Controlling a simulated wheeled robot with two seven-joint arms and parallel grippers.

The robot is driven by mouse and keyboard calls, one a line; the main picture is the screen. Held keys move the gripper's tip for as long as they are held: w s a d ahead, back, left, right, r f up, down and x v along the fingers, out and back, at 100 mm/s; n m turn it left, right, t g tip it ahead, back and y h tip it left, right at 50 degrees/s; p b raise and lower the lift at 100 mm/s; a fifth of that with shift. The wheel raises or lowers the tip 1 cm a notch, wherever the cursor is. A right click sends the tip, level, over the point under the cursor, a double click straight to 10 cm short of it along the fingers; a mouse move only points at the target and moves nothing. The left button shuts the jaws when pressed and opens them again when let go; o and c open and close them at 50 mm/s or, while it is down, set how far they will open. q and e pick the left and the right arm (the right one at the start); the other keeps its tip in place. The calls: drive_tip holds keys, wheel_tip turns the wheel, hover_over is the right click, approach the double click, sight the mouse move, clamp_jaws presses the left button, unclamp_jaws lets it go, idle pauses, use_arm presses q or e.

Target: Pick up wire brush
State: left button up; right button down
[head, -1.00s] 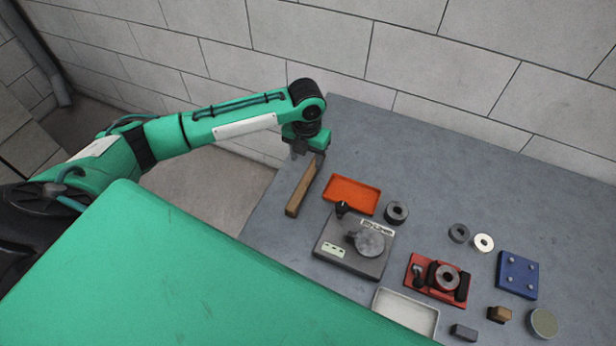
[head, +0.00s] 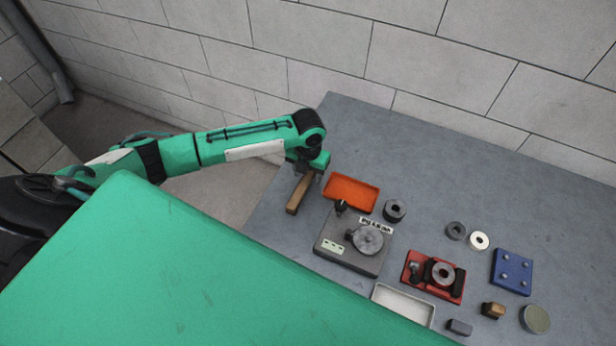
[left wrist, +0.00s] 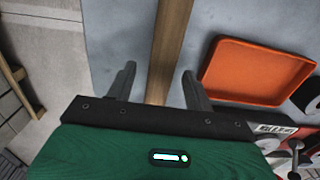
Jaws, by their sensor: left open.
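The wire brush, a long wooden bar, lies on the grey table near its left edge in the head view (head: 298,196). Its bristles cannot be made out. My left gripper (head: 308,174) is over the far end of the brush. In the left wrist view the wooden bar (left wrist: 171,45) runs between the two open fingers of the gripper (left wrist: 159,72), with a gap on each side. The fingers are not closed on it. My right gripper is not in view.
An orange tray (head: 352,194) lies close to the right of the brush. A grey plate with a round disc (head: 340,254), a red fixture (head: 421,286), a white tray (head: 402,318), a blue block (head: 512,272) and several rings stand farther right. A block wall (head: 420,60) rises behind.

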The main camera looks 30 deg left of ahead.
sight(308, 176)
use_arm(q)
drive_tip(key=shift+f, duration=0.25)
idle(0.4)
drive_tip(key=c, duration=1.1)
drive_tip(key=shift+r, duration=0.1)
drive_tip(key=shift+c, duration=0.2)
drive_tip(key=shift+r, duration=0.15)
wheel_tip(308, 176, up, 20)
drive_tip(key=b, duration=0.3)
